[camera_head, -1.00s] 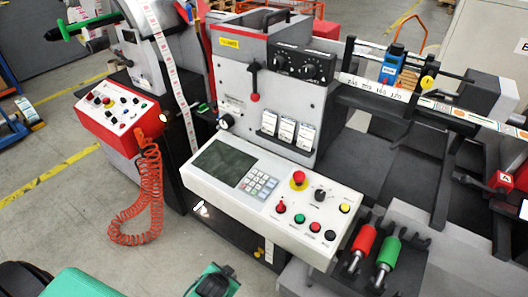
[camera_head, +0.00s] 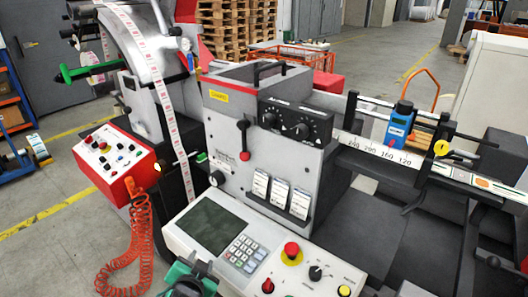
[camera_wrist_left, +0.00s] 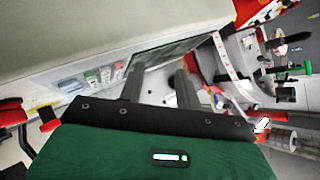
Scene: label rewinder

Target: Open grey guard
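The grey guard (camera_head: 228,115) is a boxy grey housing on the middle of the machine, with a yellow label on its front. A black bar handle (camera_head: 269,70) stands at its top. A black lever with a red knob (camera_head: 244,140) sits on the grey front. My left gripper (camera_head: 190,272) shows at the bottom edge, below and in front of the housing, partly cut off and touching nothing I can make out. In the left wrist view its two dark fingers (camera_wrist_left: 160,78) stand apart with nothing between them. My right gripper is out of view.
A white control panel (camera_head: 262,235) with screen and buttons lies in front of the housing. A red button box (camera_head: 115,160) with a coiled red cable (camera_head: 130,250) is at left. A label web (camera_head: 165,110) runs down beside the housing. A blue counter (camera_head: 399,122) sits at right.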

